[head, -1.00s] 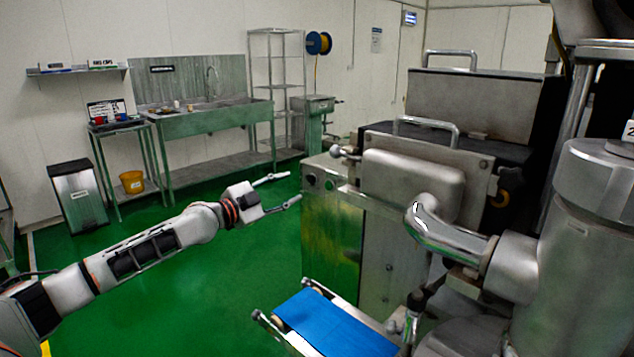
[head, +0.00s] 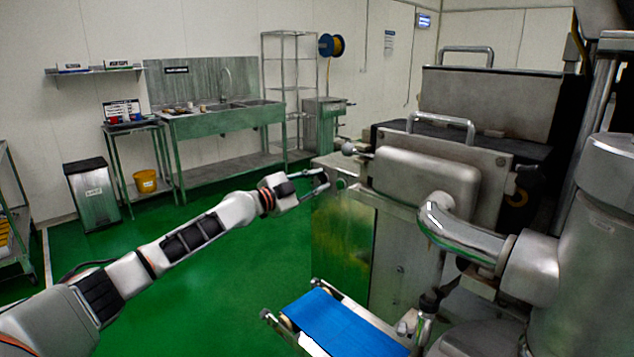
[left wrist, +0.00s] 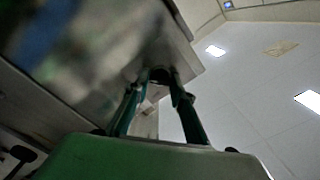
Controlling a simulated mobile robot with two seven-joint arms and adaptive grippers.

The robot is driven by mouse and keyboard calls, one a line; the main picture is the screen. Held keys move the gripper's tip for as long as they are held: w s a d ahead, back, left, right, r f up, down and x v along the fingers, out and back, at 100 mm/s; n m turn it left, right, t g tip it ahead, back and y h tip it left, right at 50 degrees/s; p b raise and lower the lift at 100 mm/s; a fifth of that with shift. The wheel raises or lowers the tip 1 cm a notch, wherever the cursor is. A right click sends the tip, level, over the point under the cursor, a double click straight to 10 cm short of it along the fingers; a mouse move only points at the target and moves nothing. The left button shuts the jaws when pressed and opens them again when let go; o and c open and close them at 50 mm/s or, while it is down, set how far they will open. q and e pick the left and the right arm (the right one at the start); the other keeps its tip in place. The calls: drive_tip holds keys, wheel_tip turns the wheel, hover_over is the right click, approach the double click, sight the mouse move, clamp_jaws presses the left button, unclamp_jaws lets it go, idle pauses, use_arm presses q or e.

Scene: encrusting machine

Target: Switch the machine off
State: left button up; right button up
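The steel encrusting machine (head: 340,235) stands right of centre in the head view. A small green round control (head: 341,184) shows on its near upper left corner. My left gripper (head: 326,180) is at that corner, just left of this control, with its fingers apart. In the left wrist view the two fingers (left wrist: 157,88) point at the machine's steel face (left wrist: 95,65), and a dark round knob-like part (left wrist: 160,75) lies between their tips. I cannot tell whether the fingers touch it. My right gripper is not in view.
A blue conveyor belt (head: 335,325) sticks out low at the machine's front. A bent steel pipe (head: 455,235) is to the right. A sink bench (head: 225,118), a bin (head: 92,195) and a yellow bucket (head: 145,182) stand behind. Green floor (head: 230,270) is free around my left arm.

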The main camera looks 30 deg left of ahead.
use_arm(q)
drive_tip(key=shift+c, duration=1.4)
